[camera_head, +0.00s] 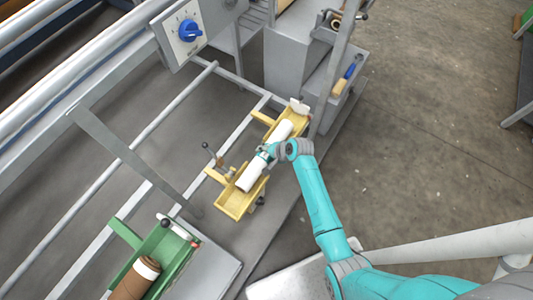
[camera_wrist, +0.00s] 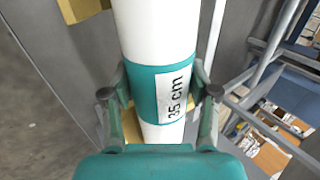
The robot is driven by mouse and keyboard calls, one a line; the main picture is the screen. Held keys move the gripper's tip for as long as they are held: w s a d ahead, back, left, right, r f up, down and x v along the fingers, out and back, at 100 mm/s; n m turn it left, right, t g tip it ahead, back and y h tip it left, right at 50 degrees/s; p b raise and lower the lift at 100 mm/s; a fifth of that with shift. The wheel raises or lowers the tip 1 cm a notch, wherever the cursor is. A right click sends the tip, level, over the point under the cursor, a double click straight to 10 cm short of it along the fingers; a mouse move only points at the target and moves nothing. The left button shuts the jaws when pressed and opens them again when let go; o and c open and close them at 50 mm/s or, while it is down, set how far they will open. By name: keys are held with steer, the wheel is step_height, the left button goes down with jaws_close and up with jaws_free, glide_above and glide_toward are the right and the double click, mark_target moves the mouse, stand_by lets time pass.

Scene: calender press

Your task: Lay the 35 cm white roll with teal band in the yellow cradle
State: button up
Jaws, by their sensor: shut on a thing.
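The white roll with teal band (camera_head: 253,173) lies along the yellow cradle (camera_head: 236,202) in the head view. In the wrist view the white roll (camera_wrist: 155,30) runs up the picture, with its teal band and a "35 cm" label. My gripper (camera_wrist: 160,93) is shut on the roll at the teal band, one finger on each side. In the head view my gripper (camera_head: 270,152) is at the roll's middle. Yellow parts of the cradle show behind the roll in the wrist view. I cannot tell whether the roll touches the cradle's bottom.
A green cradle (camera_head: 180,252) with a brown roll (camera_head: 132,283) stands at lower left. A panel with a blue knob (camera_head: 190,29) is at the top. A small lever (camera_head: 210,152) rises beside the yellow cradle. A brush (camera_head: 346,76) lies on a grey shelf. Open floor is to the right.

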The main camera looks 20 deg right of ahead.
steer(key=shift+f, duration=0.35)
stand_by(0.3)
steer(key=o, duration=1.7)
steer(key=shift+c, duration=0.2)
steer(key=shift+f, duration=0.1)
steer(key=v, duration=1.2)
steer(key=shift+s, duration=0.15)
